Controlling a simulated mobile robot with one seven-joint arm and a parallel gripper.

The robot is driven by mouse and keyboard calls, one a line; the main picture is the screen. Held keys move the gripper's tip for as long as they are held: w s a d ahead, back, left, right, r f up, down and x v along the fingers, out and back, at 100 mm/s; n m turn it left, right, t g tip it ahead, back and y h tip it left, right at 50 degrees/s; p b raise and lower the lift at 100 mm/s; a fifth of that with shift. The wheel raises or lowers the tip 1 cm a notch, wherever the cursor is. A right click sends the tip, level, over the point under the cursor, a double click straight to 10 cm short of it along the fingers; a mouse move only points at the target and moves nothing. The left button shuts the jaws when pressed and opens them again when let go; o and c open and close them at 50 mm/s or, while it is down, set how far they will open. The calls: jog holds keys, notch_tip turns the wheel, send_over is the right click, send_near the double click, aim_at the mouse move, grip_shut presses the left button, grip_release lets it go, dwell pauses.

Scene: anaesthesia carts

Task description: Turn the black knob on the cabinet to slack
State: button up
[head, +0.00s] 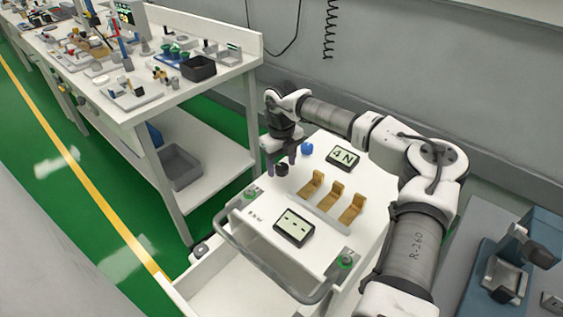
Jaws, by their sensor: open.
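The white cabinet (262,212) stands in the middle of the head view. The black knob (282,171) is on its top near the far left edge. My gripper (280,163) reaches down from the arm to this knob. Its fingers are open, one on the left and one on the right, just above or beside the knob. I cannot tell whether they touch it. A blue knob (307,149) sits just right of the gripper. A display (343,158) behind it reads "4 N". No setting mark on the black knob is readable.
Several tan upright pieces (331,197) stand on the cabinet top. A second display (294,227) shows dashes. A grey handle rail (262,262) and an open drawer (215,290) are in front. A cluttered white workbench (205,95) stands at left.

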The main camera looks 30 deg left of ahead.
aim_at(282, 166)
jog(key=shift+r, duration=0.1)
notch_tip(282, 166, up, 14)
jog(key=b, duration=0.1)
jog(key=shift+b, duration=0.4)
jog(key=shift+f, duration=0.2)
